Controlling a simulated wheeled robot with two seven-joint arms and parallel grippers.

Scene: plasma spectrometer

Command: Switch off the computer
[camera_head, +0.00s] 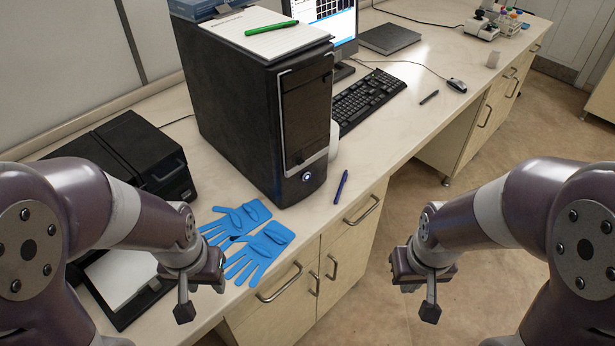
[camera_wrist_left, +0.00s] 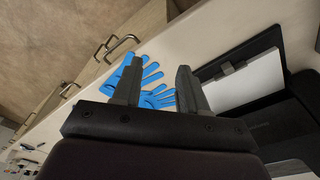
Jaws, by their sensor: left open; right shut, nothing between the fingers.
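The black computer tower (camera_head: 225,95) stands upright on the bench in the head view. Its round power button (camera_head: 306,176), with a lit bluish ring, is low on the front face. The monitor (camera_head: 345,18) behind it shows a lit screen. My left gripper (camera_head: 186,308) is open and empty, in front of the tower to the lower left, near the blue gloves and apart from the button. Its open fingers also show in the left wrist view (camera_wrist_left: 157,85). My right gripper (camera_head: 431,310) is shut and empty, out over the floor right of the bench.
Blue gloves (camera_head: 259,250) lie before the tower, and also show in the left wrist view (camera_wrist_left: 155,88). A blue pen (camera_head: 341,187) lies right of it. A black printer-like box (camera_head: 130,150) stands left. The keyboard (camera_head: 368,98) lies behind. A notepad (camera_head: 262,38) with a green pen tops the tower.

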